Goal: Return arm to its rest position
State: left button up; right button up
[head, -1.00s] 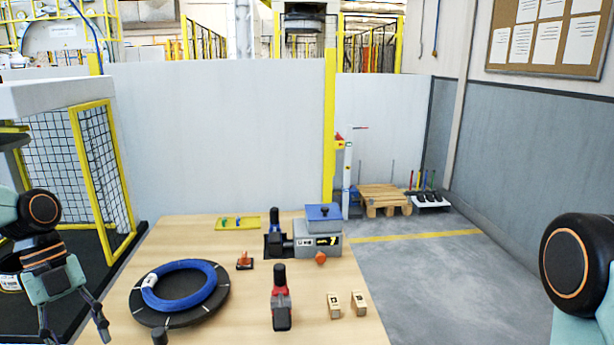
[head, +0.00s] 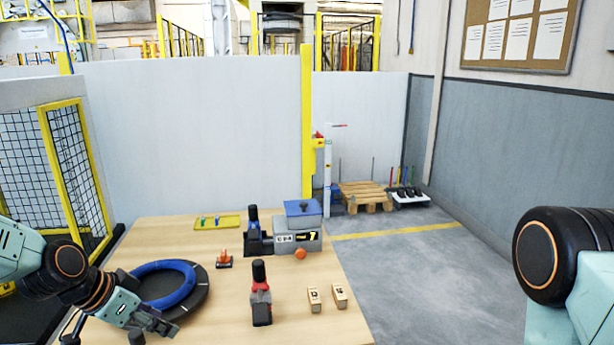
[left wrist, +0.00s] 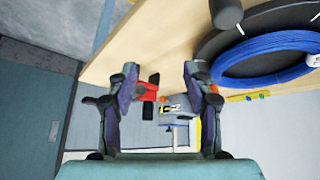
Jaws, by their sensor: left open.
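My left arm reaches in from the lower left of the head view. Its gripper (head: 158,322) is over the near edge of the turntable area, beside the blue coil (head: 186,286), and partly covers the black round turntable (head: 202,296). In the left wrist view the two fingers of the left gripper (left wrist: 160,85) stand wide apart with nothing between them. The blue coil (left wrist: 270,56) is at the upper right there, apart from the fingers. Of my right arm only a joint shows at the right of the head view; its gripper is out of the picture.
The wooden table (head: 215,325) holds a red and black tool (head: 261,300), a grey machine with a blue lid (head: 300,238), two small wooden blocks (head: 314,300), an orange item (head: 224,260) and a yellow tray (head: 217,223). A yellow mesh fence (head: 70,170) stands left.

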pick_arm(q)
jog(key=s+d+f+n+y+b, duration=0.1)
jog(key=s+d+f+n+b, duration=0.2)
jog(key=f, duration=0.4)
jog(key=s+d+f+n+y+b, duration=0.1)
jog(key=s+d+f+n, duration=0.2)
jog(key=s+f+n, duration=0.4)
jog(key=s+d+f+m+g+y+b, duration=0.1)
jog(key=s+f+g+b, duration=0.1)
jog(key=s+f, duration=0.5)
jog(key=s+d+f+m+g+b, duration=0.2)
jog(key=s+f, duration=0.6)
jog(key=s, duration=0.7)
jog(key=shift+d+g+y, duration=0.2)
jog(key=shift+g+y, duration=0.2)
jog(key=shift+g, duration=0.3)
jog(key=shift+f, duration=0.15)
jog(key=shift+c, duration=1.4)
